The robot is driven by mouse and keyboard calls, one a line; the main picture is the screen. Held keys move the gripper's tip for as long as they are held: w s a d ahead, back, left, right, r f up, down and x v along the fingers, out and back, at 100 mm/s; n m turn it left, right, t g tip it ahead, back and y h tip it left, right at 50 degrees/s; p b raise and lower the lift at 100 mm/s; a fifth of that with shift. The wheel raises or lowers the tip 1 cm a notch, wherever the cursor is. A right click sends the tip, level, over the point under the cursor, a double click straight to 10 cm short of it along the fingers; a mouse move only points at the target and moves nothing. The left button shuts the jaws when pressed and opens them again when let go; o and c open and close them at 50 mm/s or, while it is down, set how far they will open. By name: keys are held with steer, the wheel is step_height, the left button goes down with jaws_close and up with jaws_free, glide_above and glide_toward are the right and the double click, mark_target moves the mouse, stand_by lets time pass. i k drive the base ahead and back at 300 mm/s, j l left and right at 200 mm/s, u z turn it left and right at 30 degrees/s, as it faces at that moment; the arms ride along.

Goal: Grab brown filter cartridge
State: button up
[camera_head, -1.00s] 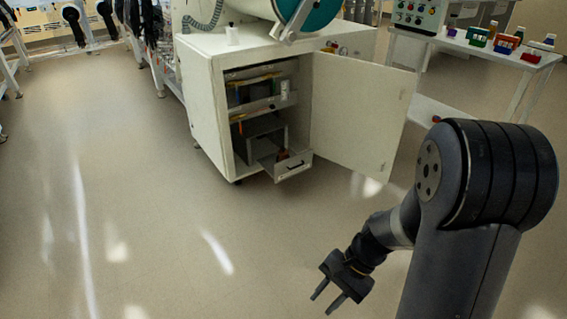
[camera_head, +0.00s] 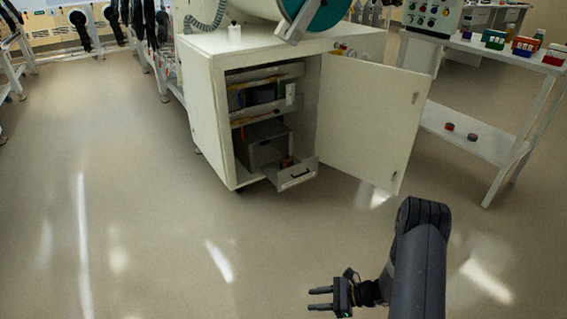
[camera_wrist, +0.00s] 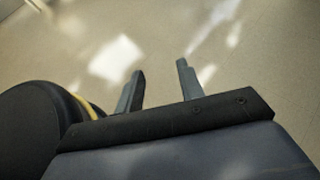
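My gripper (camera_head: 312,299) is open and empty above bare floor, in front of the white cabinet. In the wrist view its two fingers (camera_wrist: 160,68) stand apart with only floor between and beyond them. I cannot clearly make out a brown filter cartridge. A small orange-brown thing (camera_head: 287,162) shows at the open drawer (camera_head: 297,174) low in the cabinet, mostly hidden by the drawer. Two small dark reddish-brown round things (camera_head: 449,126) (camera_head: 472,137) lie on the lower shelf of the right table. They are too small to identify.
The white cabinet (camera_head: 207,125) has its door (camera_head: 370,120) swung open to the right and its drawer pulled out. The table's lower shelf (camera_head: 495,150) is at right, with colored boxes (camera_head: 494,39) on top. The floor (camera_head: 140,230) in front and to the left is clear.

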mark_target(287, 161)
steer(key=i+l+u, duration=0.1)
steer(key=i, duration=0.5)
steer(key=i+l+u, duration=0.15)
steer(key=i+l, duration=0.15)
steer(key=i, duration=0.25)
steer(key=i+l+u, duration=0.1)
steer(key=i+l, duration=0.15)
steer(key=i, duration=0.3)
steer(key=i+l+u, duration=0.1)
steer(key=i+l, duration=0.25)
steer(key=i, duration=0.2)
steer(key=i+l+u, duration=0.15)
steer(key=i+l, duration=0.2)
steer(key=i, duration=0.2)
